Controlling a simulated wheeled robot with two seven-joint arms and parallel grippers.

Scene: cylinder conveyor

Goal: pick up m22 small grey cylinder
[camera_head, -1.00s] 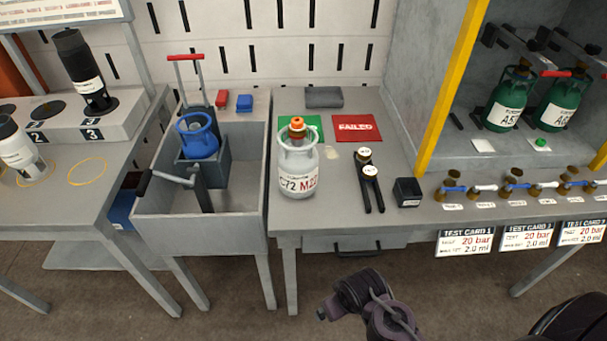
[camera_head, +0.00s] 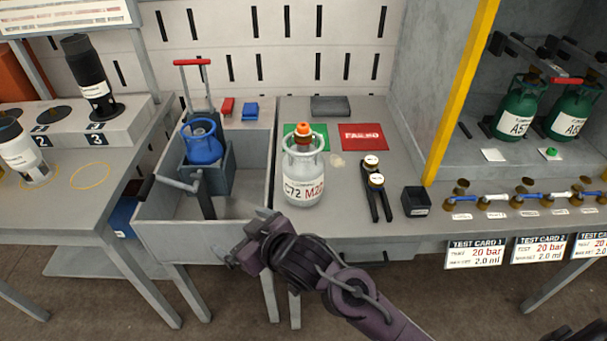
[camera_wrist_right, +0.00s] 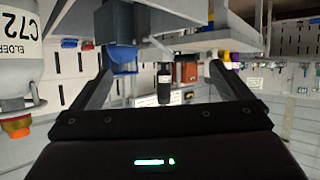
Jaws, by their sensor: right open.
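The small grey cylinder (camera_head: 303,178) stands upright on the grey bench, its label reading C72 and M2 with the last character hard to read. It has an orange valve top and a collar. In the right wrist view the picture is upside down, and the cylinder (camera_wrist_right: 22,60) shows at the left edge, outside the jaws. My right gripper (camera_head: 243,236) is in front and to the left of the cylinder, by the bench's front edge, apart from it. In the wrist view its two fingers (camera_wrist_right: 162,85) are spread with nothing between them. My left gripper is not in view.
A grey sink-like bin (camera_head: 160,215) with a blue cylinder (camera_head: 201,143) is left of the bench. A green mat and red FAILED card (camera_head: 362,137) lie behind. A yellow post (camera_head: 460,90) rises further right.

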